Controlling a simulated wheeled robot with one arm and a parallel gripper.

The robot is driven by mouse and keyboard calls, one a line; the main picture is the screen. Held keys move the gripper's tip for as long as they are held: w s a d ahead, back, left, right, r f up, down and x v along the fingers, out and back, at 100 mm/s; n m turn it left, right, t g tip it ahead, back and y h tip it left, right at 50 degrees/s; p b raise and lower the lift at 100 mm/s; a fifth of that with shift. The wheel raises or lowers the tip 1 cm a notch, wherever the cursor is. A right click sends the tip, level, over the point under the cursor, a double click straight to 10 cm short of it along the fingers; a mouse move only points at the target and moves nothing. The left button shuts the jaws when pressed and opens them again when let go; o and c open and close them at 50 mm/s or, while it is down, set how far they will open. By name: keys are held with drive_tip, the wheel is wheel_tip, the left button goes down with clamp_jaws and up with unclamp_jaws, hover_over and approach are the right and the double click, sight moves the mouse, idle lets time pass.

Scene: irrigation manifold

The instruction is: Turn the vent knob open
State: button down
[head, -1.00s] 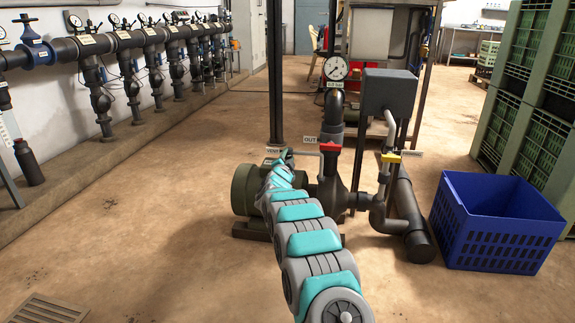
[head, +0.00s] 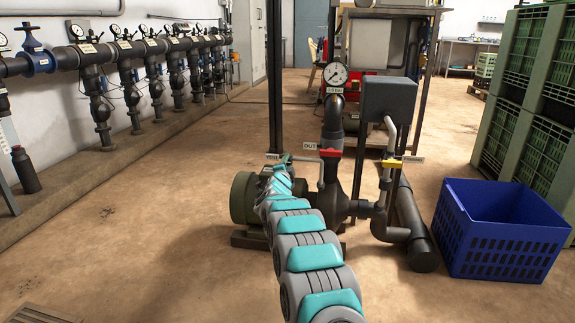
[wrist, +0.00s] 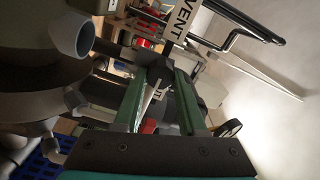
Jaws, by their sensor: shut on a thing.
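The white VENT label (wrist: 184,20) shows at the top of the wrist view, just beyond my fingers. My gripper (wrist: 160,80) has two green fingers on either side of a small dark part, which looks like the vent knob (wrist: 157,75). The fingers are shut on it. The fingers and the shadow hide most of the knob, so its angle cannot be told. In the head view my gripper (head: 284,160) is at the top of the pump, beside the small VENT label (head: 271,156), and my arm hides the knob there.
The pump (head: 244,198) stands under my arm. A red-handled valve (head: 330,153) with an OUT label and a yellow-handled valve (head: 391,163) are close on the right. A pressure gauge (head: 336,74) sits above. A blue crate (head: 500,240) stands at right.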

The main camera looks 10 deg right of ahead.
drive_tip(key=shift+c, duration=2.3)
unclamp_jaws()
drive_tip(key=v, duration=0.7)
drive_tip(key=shift+s, duration=0.4)
